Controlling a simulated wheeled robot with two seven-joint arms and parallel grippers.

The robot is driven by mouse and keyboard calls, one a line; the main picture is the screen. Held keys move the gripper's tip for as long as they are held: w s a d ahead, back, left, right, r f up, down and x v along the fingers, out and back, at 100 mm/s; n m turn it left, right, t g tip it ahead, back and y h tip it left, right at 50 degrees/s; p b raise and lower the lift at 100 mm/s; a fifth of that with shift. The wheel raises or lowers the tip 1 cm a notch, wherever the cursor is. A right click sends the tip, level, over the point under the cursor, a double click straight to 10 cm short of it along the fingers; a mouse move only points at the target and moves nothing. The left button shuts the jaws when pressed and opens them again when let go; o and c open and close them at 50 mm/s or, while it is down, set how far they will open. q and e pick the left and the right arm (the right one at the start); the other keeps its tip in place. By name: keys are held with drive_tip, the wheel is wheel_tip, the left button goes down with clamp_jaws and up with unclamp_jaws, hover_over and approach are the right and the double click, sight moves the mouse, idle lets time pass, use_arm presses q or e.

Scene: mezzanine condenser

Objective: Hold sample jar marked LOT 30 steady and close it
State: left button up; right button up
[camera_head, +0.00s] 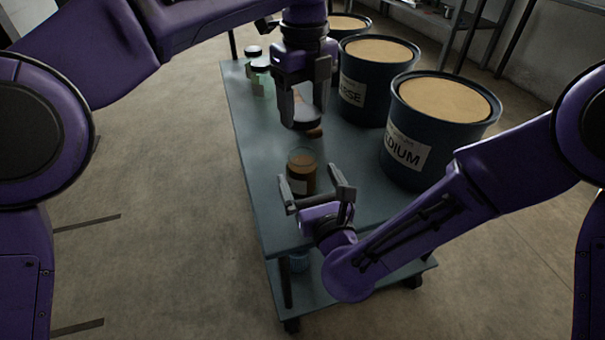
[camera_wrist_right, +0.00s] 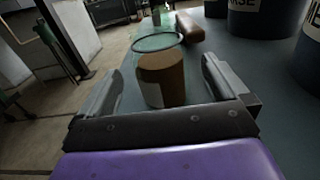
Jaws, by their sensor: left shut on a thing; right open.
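An open sample jar (camera_head: 301,182) with brown contents and a pale label stands upright on the cart top. Its clear rim shows in the right wrist view (camera_wrist_right: 161,80); the lot mark is not readable. My right gripper (camera_head: 314,186) is open, low on the near side of the jar, with its fingers spread to either side and apart from it. My left gripper (camera_head: 303,112) is shut on a dark round lid (camera_head: 307,120), held beyond and above the jar, not over its mouth.
The blue-grey cart (camera_head: 262,165) also carries two dark-lidded jars (camera_head: 262,82) at its far left and a brown block (camera_head: 315,132) beyond the open jar. Large drums of tan material, including the MEDIUM one (camera_head: 395,165), line the right side. The cart's left strip is clear.

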drive_tip(key=x, duration=0.6)
drive_tip(key=shift+w, duration=0.35)
drive_tip(key=shift+c, duration=0.3)
drive_tip(key=c, duration=1.4)
use_arm(q)
drive_tip(key=shift+w+f, duration=0.1)
drive_tip(key=shift+f, duration=2.4)
use_arm(e)
drive_tip(key=shift+o, duration=0.2)
use_arm(q)
drive_tip(key=shift+f, duration=0.85)
drive_tip(key=shift+f, duration=0.55)
